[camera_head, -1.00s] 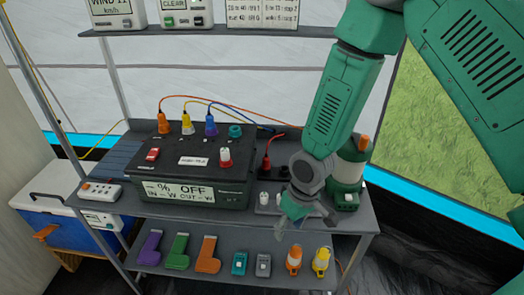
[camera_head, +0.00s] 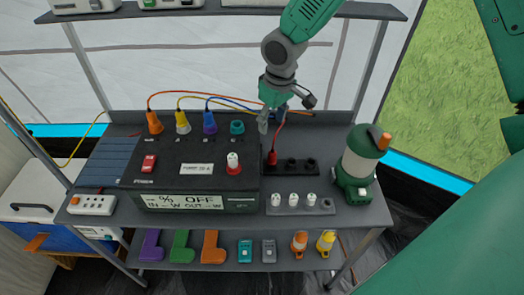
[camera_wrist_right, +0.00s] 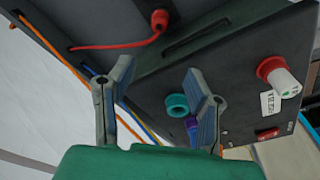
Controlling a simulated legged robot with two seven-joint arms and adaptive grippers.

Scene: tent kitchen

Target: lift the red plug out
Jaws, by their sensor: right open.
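The red plug (camera_head: 272,158) stands in the left end of a black socket strip (camera_head: 312,166), to the right of the black power box (camera_head: 190,155). A red cable runs up and back from it. My right gripper (camera_head: 273,122) is open and empty, above and behind the plug in the head view, apart from it. In the right wrist view the red plug (camera_wrist_right: 160,20) shows at the top, beyond the open fingers (camera_wrist_right: 160,84) and not between them. My left gripper is not in view.
A red-and-white knob (camera_head: 233,163) is on the box. A green lantern (camera_head: 357,165) stands at right. A shelf (camera_head: 220,12) hangs above.

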